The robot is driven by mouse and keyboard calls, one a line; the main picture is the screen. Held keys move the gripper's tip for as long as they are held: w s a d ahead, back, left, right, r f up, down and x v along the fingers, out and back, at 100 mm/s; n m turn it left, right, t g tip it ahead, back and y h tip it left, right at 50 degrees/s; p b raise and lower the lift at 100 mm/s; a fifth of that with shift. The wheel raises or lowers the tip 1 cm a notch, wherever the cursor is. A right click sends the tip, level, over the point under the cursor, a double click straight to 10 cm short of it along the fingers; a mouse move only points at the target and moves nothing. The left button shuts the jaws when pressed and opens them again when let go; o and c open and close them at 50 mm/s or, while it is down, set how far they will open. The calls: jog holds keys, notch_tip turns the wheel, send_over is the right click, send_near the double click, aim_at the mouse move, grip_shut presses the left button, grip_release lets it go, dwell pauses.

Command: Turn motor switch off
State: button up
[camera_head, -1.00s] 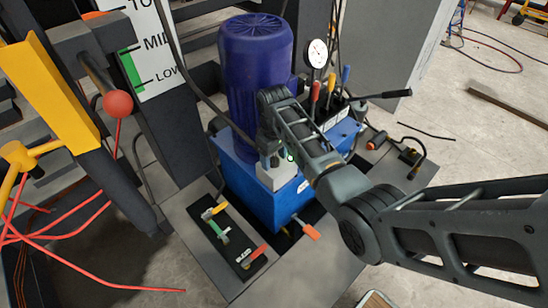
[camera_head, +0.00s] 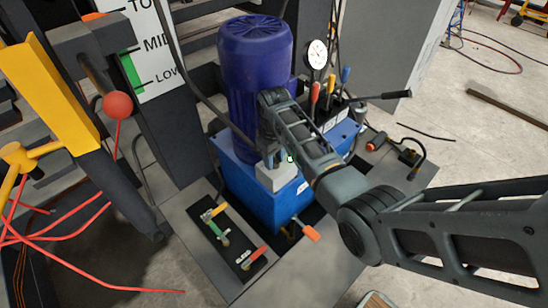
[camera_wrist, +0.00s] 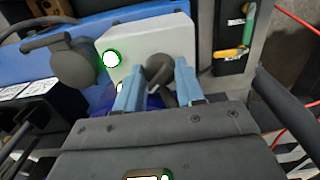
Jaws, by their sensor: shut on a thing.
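The motor switch is a dark knob (camera_wrist: 160,72) on a light grey box (camera_wrist: 150,42). In the wrist view, my gripper (camera_wrist: 158,69) has its two light blue fingers on either side of the knob, shut on it. The knob's pointing direction is hard to read because the fingers partly cover it. In the head view, my gripper (camera_head: 274,158) is at the grey box (camera_head: 277,178), on the side of the blue power unit (camera_head: 238,182) below the blue motor (camera_head: 255,85). My wrist hides most of the knob there.
Coloured levers (camera_head: 330,85) and a round gauge (camera_head: 317,54) stand behind my wrist. A valve panel (camera_head: 232,238) with coloured handles lies in front of the unit. An orange-handled lever (camera_head: 304,229) sticks out low. A red ball lever (camera_head: 117,104) is at left.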

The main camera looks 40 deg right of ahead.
jog(key=n+p, duration=0.2)
jog(key=n, duration=0.1)
jog(key=shift+r, duration=0.15)
jog(key=n+p, duration=0.2)
jog(key=n, duration=0.3)
jog(key=shift+n+p, duration=0.3)
jog(key=shift+p, duration=0.05)
jog(key=n+p, duration=0.1)
jog(key=n, duration=0.3)
jog(key=shift+n+p, duration=0.6)
jog(key=shift+n, duration=2.1)
jog(key=o, duration=1)
jog(key=shift+o, duration=0.2)
